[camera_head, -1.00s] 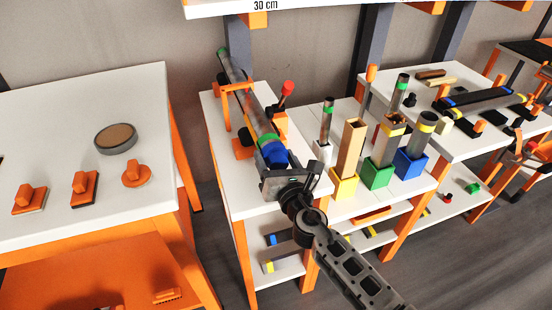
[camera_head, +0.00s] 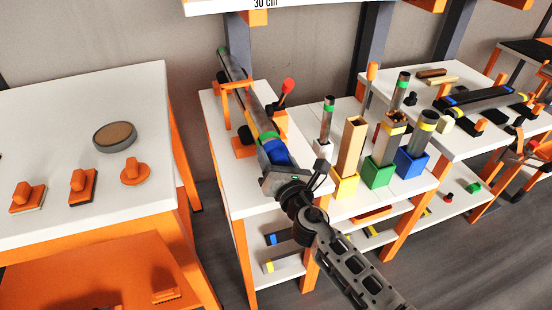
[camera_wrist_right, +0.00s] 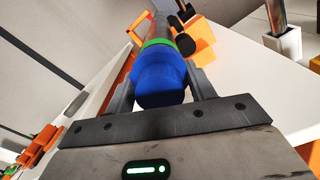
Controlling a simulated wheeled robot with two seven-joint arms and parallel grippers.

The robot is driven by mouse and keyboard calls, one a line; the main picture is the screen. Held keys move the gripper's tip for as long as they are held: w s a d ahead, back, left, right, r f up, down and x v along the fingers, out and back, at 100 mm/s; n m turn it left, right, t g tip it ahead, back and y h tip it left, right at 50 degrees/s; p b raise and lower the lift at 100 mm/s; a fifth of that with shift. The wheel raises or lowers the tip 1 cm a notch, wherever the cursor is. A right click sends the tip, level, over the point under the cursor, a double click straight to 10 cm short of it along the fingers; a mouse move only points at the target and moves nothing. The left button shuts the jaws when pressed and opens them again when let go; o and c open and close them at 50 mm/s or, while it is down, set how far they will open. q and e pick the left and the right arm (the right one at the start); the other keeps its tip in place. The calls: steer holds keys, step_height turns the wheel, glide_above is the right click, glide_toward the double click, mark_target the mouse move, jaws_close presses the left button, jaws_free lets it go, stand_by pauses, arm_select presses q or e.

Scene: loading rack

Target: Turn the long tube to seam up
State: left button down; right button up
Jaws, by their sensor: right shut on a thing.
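The long tube (camera_head: 240,82) is grey with green bands and a blue near end. It lies across orange supports on the white table in the head view. My right gripper (camera_head: 278,165) is shut on the blue end of the long tube. In the right wrist view the blue end (camera_wrist_right: 160,80) sits between the two fingers, with the green band just beyond them. I cannot make out the seam on the tube. My left gripper is not in view.
An orange support frame (camera_head: 236,86) and a red-knobbed lever (camera_head: 288,87) stand beside the tube. Yellow (camera_head: 344,186), green (camera_head: 377,173) and blue (camera_head: 410,163) holders with upright pieces stand to the right. A left table (camera_head: 60,110) bears a round dish (camera_head: 115,136) and orange-handled pieces.

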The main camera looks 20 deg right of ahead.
steer(key=m+b, duration=0.1)
steer(key=m, duration=0.4)
steer(key=shift+f+m, duration=0.1)
steer(key=shift+m, duration=0.3)
steer(key=m+b, duration=0.1)
steer(key=m, duration=0.3)
steer(key=shift+m, duration=0.4)
steer(key=shift+a, duration=0.1)
steer(key=o, duration=0.7)
steer(key=shift+s, duration=0.1)
